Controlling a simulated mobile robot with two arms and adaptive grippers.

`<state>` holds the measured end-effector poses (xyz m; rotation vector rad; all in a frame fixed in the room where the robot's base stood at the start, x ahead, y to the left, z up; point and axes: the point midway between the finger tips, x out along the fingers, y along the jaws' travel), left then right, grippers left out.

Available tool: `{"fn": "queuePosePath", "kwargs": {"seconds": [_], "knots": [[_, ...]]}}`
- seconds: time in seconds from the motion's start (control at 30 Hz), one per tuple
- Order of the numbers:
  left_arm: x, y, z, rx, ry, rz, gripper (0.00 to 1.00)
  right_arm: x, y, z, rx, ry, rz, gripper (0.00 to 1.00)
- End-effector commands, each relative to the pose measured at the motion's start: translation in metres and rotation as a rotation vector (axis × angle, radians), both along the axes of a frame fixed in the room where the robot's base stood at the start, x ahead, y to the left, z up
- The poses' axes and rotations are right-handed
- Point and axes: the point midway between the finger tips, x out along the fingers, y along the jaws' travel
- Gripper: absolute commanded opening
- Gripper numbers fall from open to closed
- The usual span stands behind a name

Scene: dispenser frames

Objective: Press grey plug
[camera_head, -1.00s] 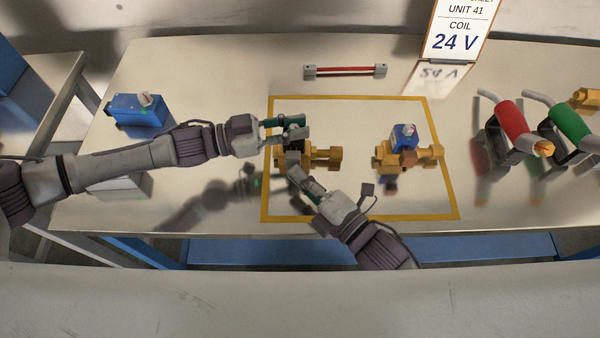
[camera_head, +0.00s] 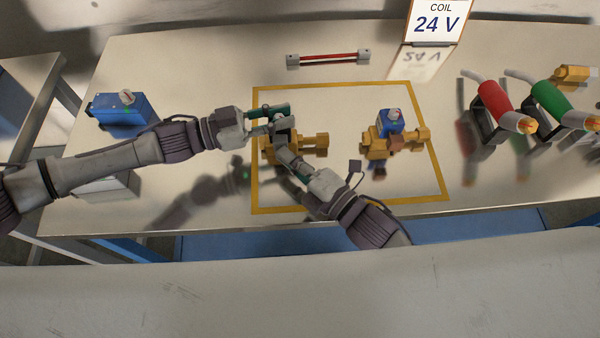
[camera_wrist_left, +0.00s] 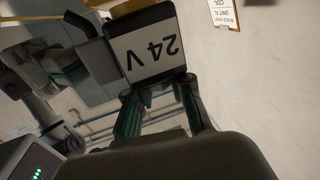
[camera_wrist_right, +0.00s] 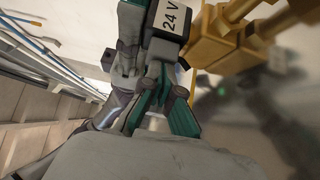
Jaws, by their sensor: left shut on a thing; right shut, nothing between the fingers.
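A black coil with a "24 V" label (camera_wrist_left: 147,50) sits at the left brass valve (camera_head: 312,142). My left gripper (camera_head: 277,118) is shut on this coil from the left; its teal fingers reach the coil in the left wrist view. A dark grey block, apparently the plug (camera_wrist_left: 80,24), sticks out at the coil's side; my grippers mostly hide it in the head view. My right gripper (camera_head: 290,160) is shut and empty, its fingertips close against the near side of the coil. I cannot tell whether they touch the plug.
A second brass valve with a blue coil (camera_head: 390,122) stands to the right inside the yellow outline (camera_head: 345,84). A loose blue coil (camera_head: 122,110) lies at the left. A red bar (camera_head: 328,58), a sign (camera_head: 437,22), and red (camera_head: 492,95) and green (camera_head: 556,98) tools stand around.

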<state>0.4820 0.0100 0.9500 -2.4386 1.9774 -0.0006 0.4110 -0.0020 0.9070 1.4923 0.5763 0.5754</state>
Motion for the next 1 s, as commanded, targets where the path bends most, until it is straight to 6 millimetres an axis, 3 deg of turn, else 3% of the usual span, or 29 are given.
{"fn": "queuePosePath", "kwargs": {"seconds": [0.23,0.6,1.0], "knots": [[-0.003,-0.002,-0.001,-0.002,0.006,-0.007,0.00,-0.041,0.003,-0.001,0.003,0.008,0.001,0.00],[-0.002,-0.001,-0.001,-0.001,0.004,-0.004,0.00,-0.098,-0.050,-0.001,0.000,0.006,0.003,0.00],[-0.001,-0.001,-0.001,0.001,0.002,-0.002,0.00,-0.113,-0.064,0.000,0.002,0.001,0.004,0.00]]}}
